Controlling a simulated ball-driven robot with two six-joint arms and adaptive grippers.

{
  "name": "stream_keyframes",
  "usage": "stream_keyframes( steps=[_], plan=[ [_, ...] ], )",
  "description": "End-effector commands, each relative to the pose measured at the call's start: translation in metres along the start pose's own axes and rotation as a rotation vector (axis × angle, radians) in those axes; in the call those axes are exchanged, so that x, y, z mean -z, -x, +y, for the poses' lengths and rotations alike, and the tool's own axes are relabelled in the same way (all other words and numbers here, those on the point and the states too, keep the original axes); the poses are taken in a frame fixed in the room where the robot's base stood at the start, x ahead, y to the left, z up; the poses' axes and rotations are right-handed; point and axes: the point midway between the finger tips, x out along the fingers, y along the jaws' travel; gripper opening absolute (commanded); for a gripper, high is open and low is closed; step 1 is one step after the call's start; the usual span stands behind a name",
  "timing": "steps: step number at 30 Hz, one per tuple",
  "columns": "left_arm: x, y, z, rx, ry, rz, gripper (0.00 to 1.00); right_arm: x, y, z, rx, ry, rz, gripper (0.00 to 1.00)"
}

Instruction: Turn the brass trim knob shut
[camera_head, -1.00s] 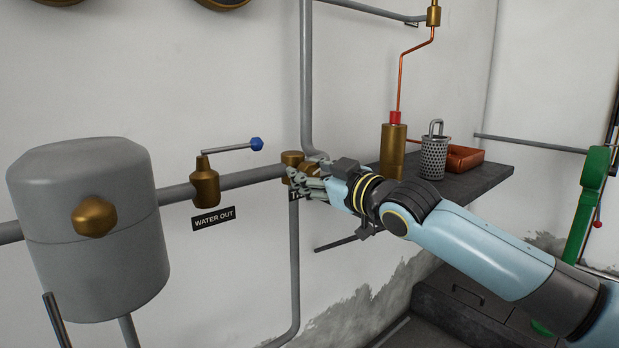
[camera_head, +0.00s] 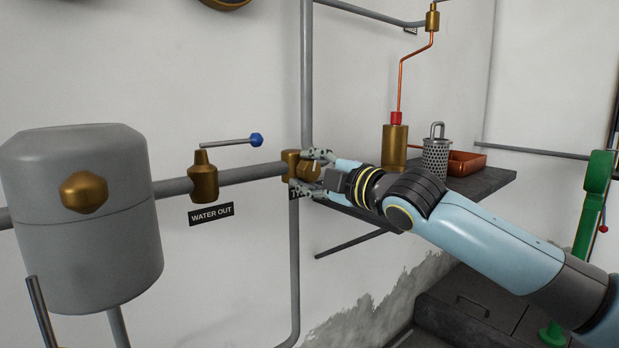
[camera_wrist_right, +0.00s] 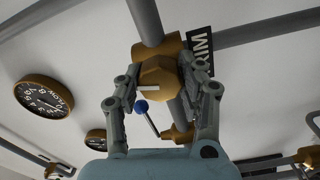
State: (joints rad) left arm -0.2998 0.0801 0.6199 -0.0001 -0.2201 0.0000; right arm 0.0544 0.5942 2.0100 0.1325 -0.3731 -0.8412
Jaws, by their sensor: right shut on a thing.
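The brass trim knob (camera_head: 309,169) sits on a brass valve body (camera_head: 290,160) on the grey wall pipe, in the middle of the head view. In the right wrist view the knob (camera_wrist_right: 158,78) is faceted, lies between the two fingers and has a short white mark on its face. My right gripper (camera_head: 316,171) reaches in from the right and is shut on the knob, with one finger above it and one below in the head view. The black label (camera_wrist_right: 201,52) beside the valve is partly hidden. My left gripper is out of view.
A brass water-out valve (camera_head: 203,180) with a blue-tipped lever stands left of the knob, near a grey tank (camera_head: 85,240).

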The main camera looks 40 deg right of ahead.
Motion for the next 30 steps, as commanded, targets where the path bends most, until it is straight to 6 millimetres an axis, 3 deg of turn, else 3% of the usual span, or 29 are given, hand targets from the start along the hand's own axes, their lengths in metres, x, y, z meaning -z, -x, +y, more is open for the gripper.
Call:
stream_keyframes(
  steps=[12, 30],
  plan=[
    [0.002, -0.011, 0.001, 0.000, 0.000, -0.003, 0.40, -0.001, 0.000, -0.004, 0.005, 0.226, -0.002, 0.06],
    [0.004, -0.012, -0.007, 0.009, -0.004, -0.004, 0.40, -0.001, 0.000, -0.003, 0.006, 0.275, -0.003, 0.06]
  ],
)
